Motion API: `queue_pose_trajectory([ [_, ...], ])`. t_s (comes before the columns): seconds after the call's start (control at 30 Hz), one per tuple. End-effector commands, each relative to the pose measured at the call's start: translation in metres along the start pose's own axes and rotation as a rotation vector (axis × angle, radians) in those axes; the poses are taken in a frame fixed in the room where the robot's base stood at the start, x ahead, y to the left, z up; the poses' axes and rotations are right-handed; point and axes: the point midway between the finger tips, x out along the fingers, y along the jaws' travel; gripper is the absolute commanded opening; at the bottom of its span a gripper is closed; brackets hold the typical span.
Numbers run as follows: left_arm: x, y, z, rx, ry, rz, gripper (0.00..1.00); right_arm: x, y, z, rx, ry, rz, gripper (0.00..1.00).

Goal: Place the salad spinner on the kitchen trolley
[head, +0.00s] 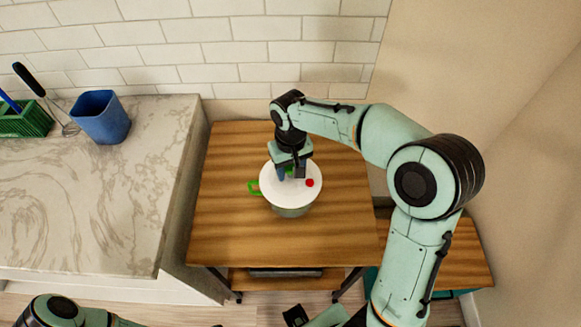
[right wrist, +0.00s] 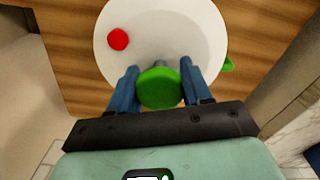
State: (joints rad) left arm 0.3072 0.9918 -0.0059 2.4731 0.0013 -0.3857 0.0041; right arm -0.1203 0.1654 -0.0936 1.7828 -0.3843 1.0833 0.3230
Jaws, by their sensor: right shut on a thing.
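The salad spinner (head: 290,197) has a pale bowl, a white lid, a red button and a green side handle. It is upright at the middle of the wooden top of the kitchen trolley (head: 235,232); I cannot tell whether its base touches the wood. My right gripper (head: 291,172) is above the lid. In the right wrist view the blue fingers of the right gripper (right wrist: 160,88) are on both sides of the spinner's green knob (right wrist: 160,89), shut on it. Part of my left arm shows at the bottom left; its fingers do not show.
A marble counter (head: 90,210) borders the trolley on the left, holding a blue cup (head: 101,118), a whisk (head: 52,105) and a green basket (head: 24,122). A tiled wall is behind. A lower wooden surface (head: 455,258) is at the right. The trolley top around the spinner is clear.

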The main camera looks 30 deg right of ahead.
Motion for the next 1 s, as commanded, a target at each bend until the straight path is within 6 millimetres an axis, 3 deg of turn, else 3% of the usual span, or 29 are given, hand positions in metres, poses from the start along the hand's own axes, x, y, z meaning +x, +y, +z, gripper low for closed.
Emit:
queue_pose_trajectory([
  [0.33,0.003,-0.001,0.001,-0.001,-0.001,-0.001,0.0,0.003,0.0,-0.001,0.0,0.002,0.0,0.0],
  [0.37,0.002,-0.001,0.001,0.0,-0.001,0.0,0.0,0.003,0.0,0.0,0.0,0.001,0.0,0.58],
  [0.4,0.002,-0.001,0.001,0.0,-0.001,0.0,0.0,0.002,0.0,0.0,0.0,0.001,0.0,0.71],
  [0.43,0.002,-0.001,0.001,0.0,-0.001,0.0,0.0,0.002,0.0,0.0,0.0,0.001,0.0,0.74],
  [0.77,-0.001,0.001,0.0,0.0,0.001,0.0,0.0,-0.002,0.0,-0.001,0.0,0.002,0.0,0.74],
  [0.87,-0.003,0.001,-0.001,0.001,0.002,0.001,0.0,-0.012,0.0,-0.002,0.0,0.005,-0.001,0.74],
  [1.0,-0.007,0.004,-0.003,0.002,0.005,0.002,0.0,-0.04,0.0,-0.002,0.0,0.008,-0.002,0.74],
])
